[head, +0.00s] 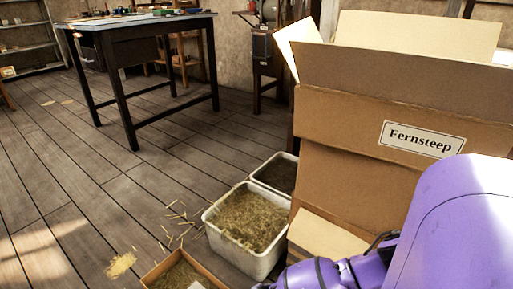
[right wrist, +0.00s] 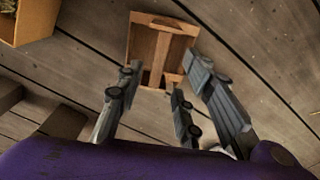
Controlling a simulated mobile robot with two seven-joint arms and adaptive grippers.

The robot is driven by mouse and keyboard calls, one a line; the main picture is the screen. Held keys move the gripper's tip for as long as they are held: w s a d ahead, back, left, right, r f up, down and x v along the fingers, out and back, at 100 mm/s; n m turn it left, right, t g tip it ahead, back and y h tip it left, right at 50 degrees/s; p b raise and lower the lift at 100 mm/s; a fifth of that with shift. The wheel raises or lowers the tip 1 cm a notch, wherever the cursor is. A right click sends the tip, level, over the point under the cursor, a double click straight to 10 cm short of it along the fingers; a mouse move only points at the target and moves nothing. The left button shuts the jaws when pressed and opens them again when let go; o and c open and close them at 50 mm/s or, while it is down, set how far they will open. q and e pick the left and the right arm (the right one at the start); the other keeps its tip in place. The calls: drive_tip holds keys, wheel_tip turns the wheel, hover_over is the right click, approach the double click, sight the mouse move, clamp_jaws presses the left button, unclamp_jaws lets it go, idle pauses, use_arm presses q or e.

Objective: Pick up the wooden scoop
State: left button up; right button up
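No thing I can surely name as the wooden scoop shows in the head view. In the right wrist view a shallow, open wooden box-like piece (right wrist: 142,42) with a dividing strip lies on the floor. I cannot tell whether it is the scoop. My right gripper (right wrist: 163,77) is open, its fingers spread and pointing toward that piece, with nothing seen between them. I cannot tell whether a fingertip touches it. In the head view my purple arm comes in at the lower right, and its fingers are out of view. My left gripper is not in view.
A large cardboard box (head: 345,120) labelled Fernsteep stands at the right. Beside it are a white straw-filled bin (head: 268,265), a second bin (head: 286,160) and a low brown box (head: 152,279). A dark-legged table (head: 130,128) stands back left. The plank floor at left is mostly clear.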

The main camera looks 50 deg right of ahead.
wheel_tip(320, 180, down, 6)
drive_tip(key=b, duration=0.3)
drive_tip(key=shift+a+r, duration=0.1)
drive_tip(key=shift+r, duration=0.15)
clamp_jaws()
drive_tip(key=shift+w+r, duration=0.1)
